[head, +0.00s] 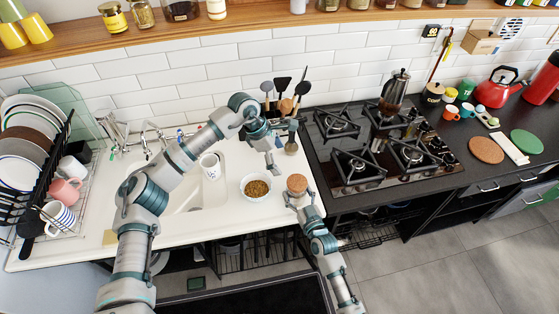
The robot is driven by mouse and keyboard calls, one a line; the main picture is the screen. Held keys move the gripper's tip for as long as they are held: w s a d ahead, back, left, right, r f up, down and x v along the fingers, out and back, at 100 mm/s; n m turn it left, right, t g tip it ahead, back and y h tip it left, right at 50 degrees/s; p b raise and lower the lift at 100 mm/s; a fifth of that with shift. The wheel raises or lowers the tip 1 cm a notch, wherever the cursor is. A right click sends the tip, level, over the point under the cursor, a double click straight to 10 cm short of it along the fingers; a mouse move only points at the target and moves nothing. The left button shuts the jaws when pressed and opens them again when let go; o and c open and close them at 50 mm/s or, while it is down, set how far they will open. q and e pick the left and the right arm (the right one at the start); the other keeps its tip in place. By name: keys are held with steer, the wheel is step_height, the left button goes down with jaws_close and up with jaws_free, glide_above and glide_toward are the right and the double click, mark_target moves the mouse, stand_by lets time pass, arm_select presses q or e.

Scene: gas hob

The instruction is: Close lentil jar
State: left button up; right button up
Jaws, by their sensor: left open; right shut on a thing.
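A small round thing with a tan-brown top (297,183), which looks like the lentil jar seen from above, is at the front right of the white counter. I cannot tell whether the brown top is a cork lid or the contents. My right gripper (298,196) is shut on it from the front. My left gripper (274,166) is open and empty, pointing down just behind and left of the jar, apart from it. A white bowl (257,197) with brown lentils stands left of the jar. No separate lid is clearly visible.
A utensil holder with dark tools is behind my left gripper. The black gas hob (365,150) lies to the right. A dish rack with plates (25,140) is at far left.

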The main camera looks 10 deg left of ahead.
steer(key=o, duration=1.7)
steer(key=shift+c, duration=0.2)
steer(key=v, duration=1.2)
steer(key=shift+s, duration=0.15)
